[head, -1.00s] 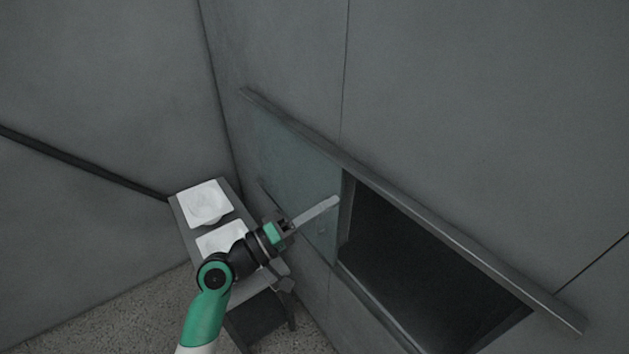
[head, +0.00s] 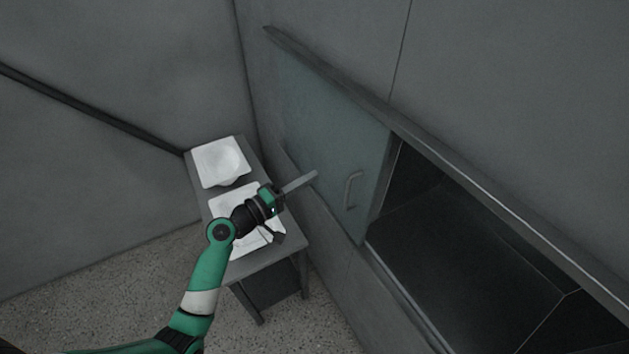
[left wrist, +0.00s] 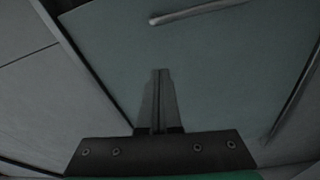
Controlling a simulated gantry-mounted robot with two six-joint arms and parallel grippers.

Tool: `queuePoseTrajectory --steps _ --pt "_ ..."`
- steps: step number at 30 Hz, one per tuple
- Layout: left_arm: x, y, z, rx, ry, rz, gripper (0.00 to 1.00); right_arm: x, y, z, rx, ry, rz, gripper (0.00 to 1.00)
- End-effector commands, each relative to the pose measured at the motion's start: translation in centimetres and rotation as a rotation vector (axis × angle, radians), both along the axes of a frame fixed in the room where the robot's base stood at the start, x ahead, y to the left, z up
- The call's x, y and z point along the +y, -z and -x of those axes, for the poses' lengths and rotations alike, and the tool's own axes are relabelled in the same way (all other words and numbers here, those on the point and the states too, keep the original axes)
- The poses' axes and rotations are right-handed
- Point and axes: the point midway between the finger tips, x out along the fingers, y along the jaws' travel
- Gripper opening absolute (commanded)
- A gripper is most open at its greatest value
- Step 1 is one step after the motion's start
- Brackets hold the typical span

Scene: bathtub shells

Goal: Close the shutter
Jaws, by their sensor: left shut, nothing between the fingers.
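The shutter (head: 325,125) is a grey-green sliding panel on the wall. It stands to the left of the dark opening (head: 465,260), which is uncovered. A bar handle (head: 352,190) sits near the shutter's right edge. My left gripper (head: 315,174) is shut and empty, to the left of the handle and apart from it in the picture. In the left wrist view the shut fingers (left wrist: 160,72) point at the shutter (left wrist: 225,75), with the handle (left wrist: 195,12) across the top, beyond the fingertips. My right gripper is not in view.
A long rail (head: 430,150) runs above the shutter and the opening. A grey table (head: 285,252) with two white bathtub shells, one at the back (head: 221,162) and one nearer (head: 228,205), stands left of the wall under my left arm. The speckled floor (head: 90,290) is clear at left.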

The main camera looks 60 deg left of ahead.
Motion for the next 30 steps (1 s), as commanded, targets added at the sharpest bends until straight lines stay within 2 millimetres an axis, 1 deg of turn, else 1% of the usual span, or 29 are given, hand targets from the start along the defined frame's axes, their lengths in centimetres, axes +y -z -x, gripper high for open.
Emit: queuePoseTrajectory --steps 1,6,11,13,15,18,22,30 --pt "-0.1 -0.2 -1.0 0.0 0.005 0.0 0.0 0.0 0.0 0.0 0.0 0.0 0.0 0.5" --pt "0.0 -0.3 -4.7 -0.001 0.005 -0.001 0.0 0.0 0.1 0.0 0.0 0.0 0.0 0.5" --pt "0.2 -0.5 -8.2 -0.001 0.004 -0.001 0.0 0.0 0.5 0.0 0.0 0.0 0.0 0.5" --pt "-1.1 -0.5 -7.7 0.003 0.004 -0.001 0.0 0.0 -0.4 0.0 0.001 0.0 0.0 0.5" --pt "-2.1 -0.3 -7.3 0.002 0.004 -0.001 0.0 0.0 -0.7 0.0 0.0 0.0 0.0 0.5" --pt "-3.0 0.0 -7.0 0.002 0.003 -0.001 0.0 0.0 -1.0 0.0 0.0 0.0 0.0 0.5" --pt "-3.5 0.2 -6.9 0.0 0.001 -0.001 0.0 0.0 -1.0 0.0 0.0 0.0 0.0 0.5" --pt "-3.5 0.2 -6.8 -0.001 0.001 -0.001 0.0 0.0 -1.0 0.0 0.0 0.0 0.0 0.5"
